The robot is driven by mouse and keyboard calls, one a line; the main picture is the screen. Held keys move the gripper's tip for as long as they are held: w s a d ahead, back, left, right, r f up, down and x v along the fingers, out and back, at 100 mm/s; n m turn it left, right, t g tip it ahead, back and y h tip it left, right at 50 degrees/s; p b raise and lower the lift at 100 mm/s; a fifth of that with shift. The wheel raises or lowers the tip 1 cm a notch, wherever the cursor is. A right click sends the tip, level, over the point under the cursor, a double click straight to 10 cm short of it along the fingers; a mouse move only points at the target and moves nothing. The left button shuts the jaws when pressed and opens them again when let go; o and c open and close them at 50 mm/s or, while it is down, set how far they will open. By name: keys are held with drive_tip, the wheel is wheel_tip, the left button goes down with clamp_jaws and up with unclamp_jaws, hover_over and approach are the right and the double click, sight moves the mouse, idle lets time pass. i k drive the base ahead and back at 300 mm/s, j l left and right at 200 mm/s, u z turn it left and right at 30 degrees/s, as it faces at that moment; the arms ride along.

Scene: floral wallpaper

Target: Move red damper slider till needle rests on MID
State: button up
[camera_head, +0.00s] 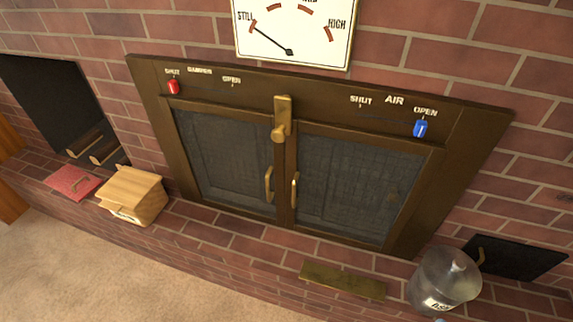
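The red damper slider (173,87) sits at the left end of its track, under the word SHUT on the brown metal frame. The damper track runs right toward OPEN (232,80). The gauge (293,30) is at the top, partly cut off by the frame edge. Its dark needle (270,38) points up and left, close to the STILL mark. HIGH is at the gauge's right; the label near the top middle is cut off, so MID cannot be read clearly. My gripper is not in view.
The blue air slider (421,129) sits under OPEN at the right. A brass latch (281,118) and two handles are on the closed dark doors (225,160).

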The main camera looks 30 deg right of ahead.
sight(173, 86)
drive_tip(key=i+j+u, duration=0.1)
drive_tip(key=i+j, duration=0.55)
drive_tip(key=i+j+u, duration=0.15)
drive_tip(key=i+j, duration=0.45)
drive_tip(key=i+j+u, duration=0.1)
drive_tip(key=i+j, duration=0.4)
drive_tip(key=i, duration=0.35)
